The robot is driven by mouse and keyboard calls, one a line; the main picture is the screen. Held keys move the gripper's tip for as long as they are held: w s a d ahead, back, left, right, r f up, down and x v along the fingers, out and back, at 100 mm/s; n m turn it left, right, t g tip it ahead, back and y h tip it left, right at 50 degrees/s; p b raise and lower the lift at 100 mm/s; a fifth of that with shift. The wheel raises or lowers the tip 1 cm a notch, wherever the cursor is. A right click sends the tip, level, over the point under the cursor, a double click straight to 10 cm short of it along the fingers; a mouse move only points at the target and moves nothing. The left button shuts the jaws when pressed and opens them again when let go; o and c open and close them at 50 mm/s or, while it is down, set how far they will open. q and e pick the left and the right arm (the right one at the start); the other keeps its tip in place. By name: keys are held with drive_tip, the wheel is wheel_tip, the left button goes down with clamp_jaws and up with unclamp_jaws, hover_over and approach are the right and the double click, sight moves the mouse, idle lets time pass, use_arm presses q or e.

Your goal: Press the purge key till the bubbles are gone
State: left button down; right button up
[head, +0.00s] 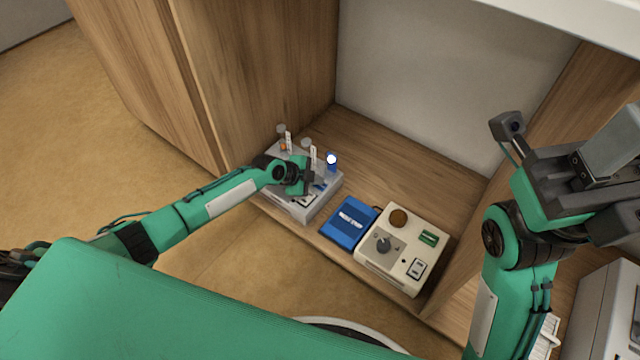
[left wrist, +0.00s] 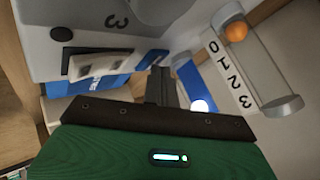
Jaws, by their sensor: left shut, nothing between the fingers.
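A pale grey device (head: 294,207) stands at the left of the wooden shelf, with upright clear tubes on it. My left gripper (head: 303,186) is over its top, shut and empty; its fingertips also show in the left wrist view (left wrist: 160,82), close to the device. In that view a white rocker-like key (left wrist: 100,64) and blue labels lie left of the fingers. A clear tube (left wrist: 252,60) with an orange ball and a 0 to 3 scale stands to the right. I cannot tell which part is the purge key, or whether the fingers touch anything. No bubbles can be made out.
A blue box (head: 349,222) and a cream device (head: 402,250) with a dark knob stand right of the grey device. A blue piece with a glowing white lamp (head: 331,160) stands at its back. Wooden panels flank the shelf. My right gripper (head: 590,160) is raised at the right.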

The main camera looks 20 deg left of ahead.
sight(316, 186)
use_arm(q)
drive_tip(key=shift+r+p, duration=0.45)
drive_tip(key=shift+r, duration=0.3)
drive_tip(key=shift+r, duration=0.1)
wheel_tip(316, 186, up, 5)
drive_tip(key=p, duration=0.3)
drive_tip(key=shift+p, duration=0.4)
idle(0.4)
